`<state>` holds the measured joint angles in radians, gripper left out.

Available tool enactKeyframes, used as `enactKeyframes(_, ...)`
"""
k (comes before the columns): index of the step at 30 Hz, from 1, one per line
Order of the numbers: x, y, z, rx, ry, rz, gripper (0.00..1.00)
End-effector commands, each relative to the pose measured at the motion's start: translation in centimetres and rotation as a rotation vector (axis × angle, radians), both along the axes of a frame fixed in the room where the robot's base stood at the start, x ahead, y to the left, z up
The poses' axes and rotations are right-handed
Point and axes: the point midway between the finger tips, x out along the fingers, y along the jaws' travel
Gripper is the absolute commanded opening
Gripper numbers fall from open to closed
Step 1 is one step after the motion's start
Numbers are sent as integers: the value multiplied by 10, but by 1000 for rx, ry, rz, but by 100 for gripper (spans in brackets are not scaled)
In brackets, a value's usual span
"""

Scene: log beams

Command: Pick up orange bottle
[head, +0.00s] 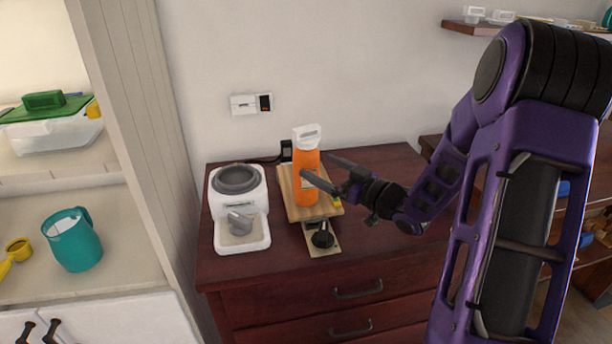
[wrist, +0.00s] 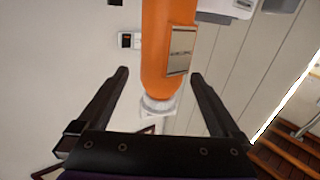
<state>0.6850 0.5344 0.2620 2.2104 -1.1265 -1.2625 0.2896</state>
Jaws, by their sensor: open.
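The orange bottle (head: 304,160) with a white cap stands upright on a wooden board (head: 292,211) on the dark red cabinet. My gripper (head: 318,168) is open and comes at the bottle from the right, level with its middle. One finger passes in front of the bottle and hides a little of it; the other is behind on the right. In the wrist view the bottle (wrist: 165,45) appears cap-down between the two fingers of my gripper (wrist: 158,75), with a gap on each side. A metallic label shows on its side.
A white appliance with a grey bowl (head: 238,180) stands just left of the board. A small board with a black knob (head: 322,238) lies in front. A wall outlet (head: 250,104) is behind. The cabinet top (head: 400,165) is mostly clear at right. A teal pitcher (head: 72,240) stands far left.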

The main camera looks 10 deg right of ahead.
Motion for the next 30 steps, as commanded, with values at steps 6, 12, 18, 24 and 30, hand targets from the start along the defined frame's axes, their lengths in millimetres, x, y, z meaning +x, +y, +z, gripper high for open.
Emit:
enactKeyframes(6,10,10,1,-1,-1,2,100)
enactKeyframes(12,34,29,2,1,-1,2,100)
enactKeyframes(18,43,33,3,-1,-1,-1,100)
enactKeyframes(24,42,33,3,-1,-1,0,84)
enactKeyframes(30,42,33,3,-1,-1,0,48)
